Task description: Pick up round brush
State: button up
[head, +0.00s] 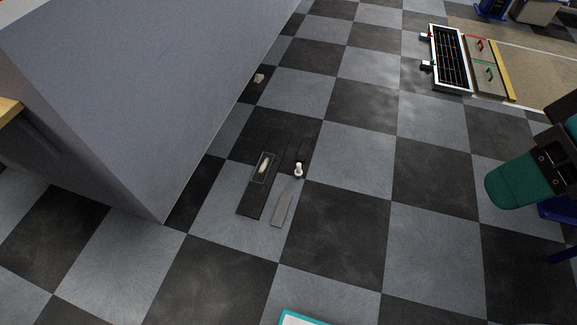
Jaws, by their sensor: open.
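Several small items lie on the checkered floor near the middle of the head view. A pale, elongated item (264,167) lies in a small framed tray on a long dark strip (252,205). A small white item with a rounded top (298,170) stands or lies just right of it. A small pale lump (259,78) lies farther back beside the grey block. Any of these may be the round brush; they are too small to tell. My gripper is not in view.
A large grey block (150,80) fills the left. A flat grey piece (283,210) lies beside the strip. A black grille in a white frame (450,60) is at the back right, a green seat (518,183) at the right. A teal-edged panel (300,318) shows below. Floor between is clear.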

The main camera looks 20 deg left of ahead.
aim_at(298, 172)
jog(key=u, duration=0.75)
jog(key=i, duration=0.85)
jog(key=u, duration=0.9)
